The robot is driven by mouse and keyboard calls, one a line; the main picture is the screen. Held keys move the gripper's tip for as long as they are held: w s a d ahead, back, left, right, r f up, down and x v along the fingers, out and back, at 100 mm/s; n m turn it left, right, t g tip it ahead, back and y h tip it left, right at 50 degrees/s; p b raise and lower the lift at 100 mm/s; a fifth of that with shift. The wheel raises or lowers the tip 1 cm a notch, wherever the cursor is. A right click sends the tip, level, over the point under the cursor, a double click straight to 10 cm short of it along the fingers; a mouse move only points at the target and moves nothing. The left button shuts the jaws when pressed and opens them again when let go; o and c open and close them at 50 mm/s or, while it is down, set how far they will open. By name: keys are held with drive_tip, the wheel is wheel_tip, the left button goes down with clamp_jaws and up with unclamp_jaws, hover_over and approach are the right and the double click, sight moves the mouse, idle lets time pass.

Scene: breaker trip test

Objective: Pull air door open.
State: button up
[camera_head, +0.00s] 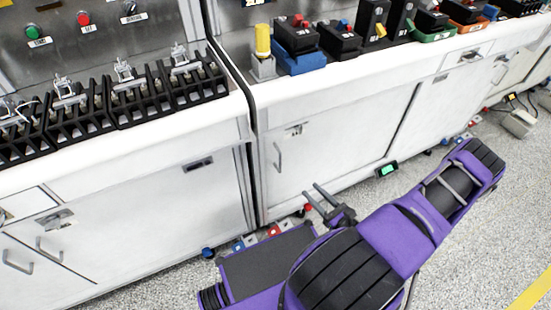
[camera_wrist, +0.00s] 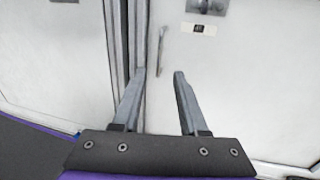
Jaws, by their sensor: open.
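A white cabinet door (camera_head: 335,140) with a slim vertical handle (camera_head: 278,157) near its left edge faces me; I take it for the air door, though its small label is too small to read. In the wrist view the handle (camera_wrist: 161,50) stands upright on the door (camera_wrist: 240,90). My gripper (camera_head: 313,191) is open and empty, low in front of the door, below and right of the handle in the head view. In the wrist view my gripper's fingertips (camera_wrist: 159,73) appear on either side of the handle's lower end, with depth between them unclear.
A second cabinet (camera_head: 150,215) stands at the left, with a narrow gap between them. Black breaker units (camera_head: 140,95) and coloured devices (camera_head: 300,45) sit on the countertops. Small coloured items line the cabinet base. Speckled floor (camera_head: 480,210) is open at the right.

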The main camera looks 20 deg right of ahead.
sight(280, 160)
drive_tip(key=b+x, duration=0.1)
drive_tip(key=x, duration=1.6)
drive_tip(key=shift+w+f, duration=0.1)
clamp_jaws()
idle(0.8)
